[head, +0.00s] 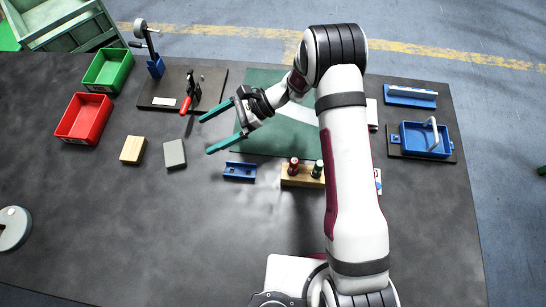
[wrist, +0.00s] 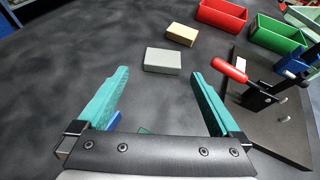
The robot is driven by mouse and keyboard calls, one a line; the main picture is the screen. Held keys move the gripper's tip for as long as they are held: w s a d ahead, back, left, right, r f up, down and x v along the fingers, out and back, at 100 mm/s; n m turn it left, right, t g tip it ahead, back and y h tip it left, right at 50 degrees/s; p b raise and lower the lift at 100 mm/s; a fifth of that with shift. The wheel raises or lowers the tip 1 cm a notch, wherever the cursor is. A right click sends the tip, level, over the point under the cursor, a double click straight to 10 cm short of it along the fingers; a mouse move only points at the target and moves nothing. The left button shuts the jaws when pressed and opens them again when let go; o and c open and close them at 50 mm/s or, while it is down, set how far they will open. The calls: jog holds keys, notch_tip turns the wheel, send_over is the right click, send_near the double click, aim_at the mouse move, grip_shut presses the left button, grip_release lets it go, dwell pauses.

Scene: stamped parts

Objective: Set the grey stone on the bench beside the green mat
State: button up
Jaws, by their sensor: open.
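The grey stone (head: 174,154) is a flat block lying on the dark bench, left of the green mat (head: 292,136) and apart from it. It also shows in the wrist view (wrist: 163,60), beyond my fingertips. My gripper (head: 206,133) is open and empty, with two teal fingers pointing left toward the stone's side of the bench. In the wrist view my gripper (wrist: 158,76) has its fingers spread wide, with the stone ahead of the gap. My arm hides part of the green mat.
A tan block (head: 133,150) lies just left of the stone. A red bin (head: 84,119) and a green bin (head: 108,71) stand behind it. A toggle clamp with a red handle (head: 187,104) is on a dark plate. A blue bracket (head: 240,171) lies nearby.

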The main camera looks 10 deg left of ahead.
jog(key=s+d+r+n+t+h, duration=0.1)
jog(key=s+d+r+n+h, duration=0.5)
jog(key=d+r, duration=0.65)
jog(key=s+d+r+n+t+h, duration=0.1)
jog(key=s+d+r+t+h, duration=0.2)
jog(key=s+d, duration=1)
jog(key=shift+s+r+t+h, duration=0.2)
jog(key=shift+s+t+h, duration=0.3)
jog(key=shift+s+h, duration=0.15)
